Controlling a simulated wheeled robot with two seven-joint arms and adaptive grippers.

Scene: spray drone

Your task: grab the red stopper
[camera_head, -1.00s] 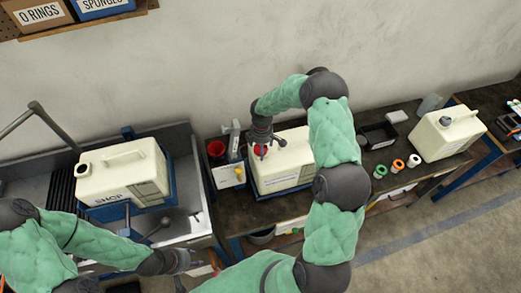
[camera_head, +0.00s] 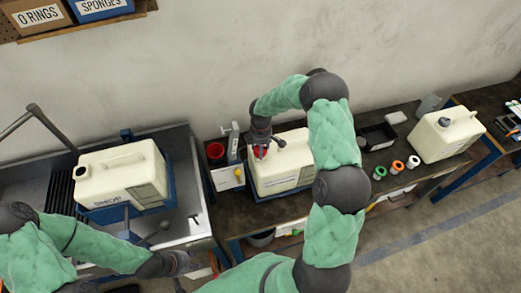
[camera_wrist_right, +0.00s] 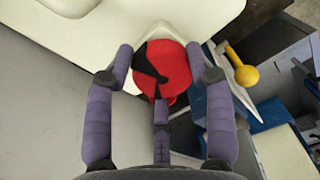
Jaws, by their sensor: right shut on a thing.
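The red stopper (camera_wrist_right: 176,66) sits at the mouth of the cream jug (camera_head: 283,172) on the bench. In the right wrist view it is round, with a black wedge-shaped mark or shadow across it. My right gripper (camera_wrist_right: 161,58) is shut on the stopper, its purple fingers on either side. In the head view the right gripper (camera_head: 261,150) is over the jug's left end, with a little red showing between its fingers. My left gripper (camera_head: 190,263) is low, in front of the sink, apart from the jug; its finger opening is unclear.
A second jug (camera_head: 122,173) stands at the sink on the left, and a third (camera_head: 447,134) stands far right. A red cup (camera_head: 216,151) and a yellow-knobbed fixture (camera_head: 238,172) are just left of the middle jug. Small coloured rolls (camera_head: 397,167) and a black tray (camera_head: 377,137) lie right.

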